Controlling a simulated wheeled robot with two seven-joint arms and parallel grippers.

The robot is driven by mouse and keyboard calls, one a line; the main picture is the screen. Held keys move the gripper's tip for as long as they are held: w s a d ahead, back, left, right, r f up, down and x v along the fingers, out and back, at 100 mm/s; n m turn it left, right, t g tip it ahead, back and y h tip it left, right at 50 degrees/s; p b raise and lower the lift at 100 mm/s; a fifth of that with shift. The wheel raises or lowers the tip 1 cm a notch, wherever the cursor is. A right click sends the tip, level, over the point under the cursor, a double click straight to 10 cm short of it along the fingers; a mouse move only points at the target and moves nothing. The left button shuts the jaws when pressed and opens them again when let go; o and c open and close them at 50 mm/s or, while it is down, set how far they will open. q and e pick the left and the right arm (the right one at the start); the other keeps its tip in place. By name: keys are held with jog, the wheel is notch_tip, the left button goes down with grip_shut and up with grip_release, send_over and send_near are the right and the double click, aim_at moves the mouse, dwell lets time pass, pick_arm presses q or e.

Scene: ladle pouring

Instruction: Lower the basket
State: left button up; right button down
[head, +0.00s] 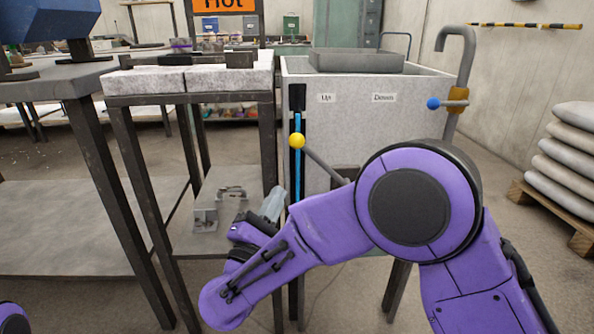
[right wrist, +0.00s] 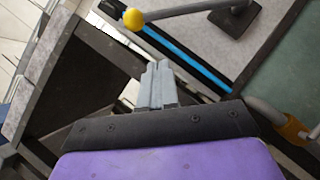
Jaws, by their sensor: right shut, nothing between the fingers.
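The grey tray-like basket (head: 355,61) sits high at the top of the pale tank (head: 400,130); its inside is hard to see. The tank front carries "Up" and "Down" labels, a blue-striped vertical slot and a lever with a yellow knob (head: 297,140). The lever slants up and left from its dark mount. In the right wrist view the yellow knob (right wrist: 133,18) is beyond the fingertips. My right gripper (head: 273,200) is shut and empty, below and left of the knob, apart from it; it also shows in the right wrist view (right wrist: 157,75). My left gripper is out of view.
A bent grey pipe (head: 462,75) with a blue-knobbed lever (head: 433,104) stands at the tank's right. A dark-framed stand (head: 190,97) with pale blocks is on the left, with a lower shelf. Stacked sacks (head: 570,150) lie on a pallet at the far right.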

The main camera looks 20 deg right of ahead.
aim_at(323, 165)
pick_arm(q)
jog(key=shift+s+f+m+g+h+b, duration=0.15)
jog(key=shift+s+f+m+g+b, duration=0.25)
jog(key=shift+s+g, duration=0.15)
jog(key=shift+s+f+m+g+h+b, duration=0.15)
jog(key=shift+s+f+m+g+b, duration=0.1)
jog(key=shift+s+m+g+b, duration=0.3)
pick_arm(e)
jog(key=w+d+r, duration=0.3)
jog(key=d+r, duration=0.1)
jog(key=d, duration=0.2)
jog(key=shift+w+r, duration=0.25)
jog(key=shift+r, duration=0.1)
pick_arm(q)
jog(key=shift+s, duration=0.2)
